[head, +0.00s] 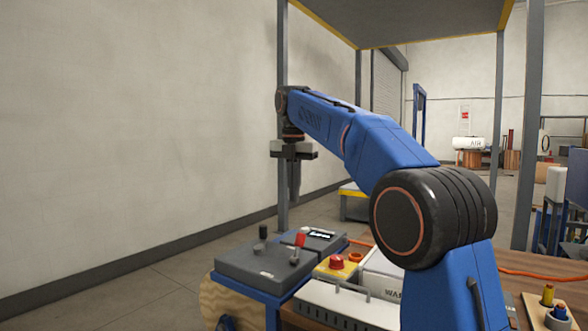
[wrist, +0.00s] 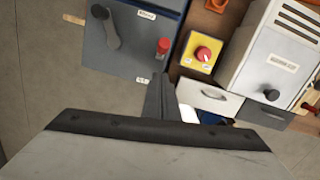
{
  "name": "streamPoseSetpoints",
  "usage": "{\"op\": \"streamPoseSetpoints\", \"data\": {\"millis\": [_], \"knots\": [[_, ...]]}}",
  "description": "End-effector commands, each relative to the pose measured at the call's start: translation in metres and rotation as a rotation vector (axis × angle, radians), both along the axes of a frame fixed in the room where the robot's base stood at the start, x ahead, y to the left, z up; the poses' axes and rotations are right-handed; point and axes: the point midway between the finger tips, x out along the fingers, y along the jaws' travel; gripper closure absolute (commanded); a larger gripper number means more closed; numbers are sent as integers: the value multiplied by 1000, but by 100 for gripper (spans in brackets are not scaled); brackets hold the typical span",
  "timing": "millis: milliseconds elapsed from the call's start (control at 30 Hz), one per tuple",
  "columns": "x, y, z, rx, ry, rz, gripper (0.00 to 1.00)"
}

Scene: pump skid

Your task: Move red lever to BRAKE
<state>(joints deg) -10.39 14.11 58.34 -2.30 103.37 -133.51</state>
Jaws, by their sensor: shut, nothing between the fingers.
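The red lever (head: 300,240) stands on the top of a dark grey control box (head: 250,262) in the head view. In the wrist view the red lever (wrist: 163,47) is near the right edge of the grey panel (wrist: 128,58), with a small white label above it and another below; I cannot read them surely. My gripper (head: 294,197) points straight down, shut and empty, well above the box and apart from the lever. In the wrist view my gripper's fingers (wrist: 158,80) show just below the lever.
A black-knobbed lever (head: 263,232) stands on the same box. A grey post (head: 282,120) rises behind the gripper. The air around the gripper looks clear.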

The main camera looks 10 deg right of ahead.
Motion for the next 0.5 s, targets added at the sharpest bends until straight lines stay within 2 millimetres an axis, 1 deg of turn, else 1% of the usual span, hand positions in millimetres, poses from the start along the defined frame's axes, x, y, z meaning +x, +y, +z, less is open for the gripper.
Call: {"op": "streamPoseSetpoints", "data": {"millis": [100, 300, 500], "knots": [[0, 1, 21, 1, -2, 0, 100], [-3, 2, 49, 0, -1, 0, 100], [-4, 2, 66, 0, 0, 0, 100]]}}
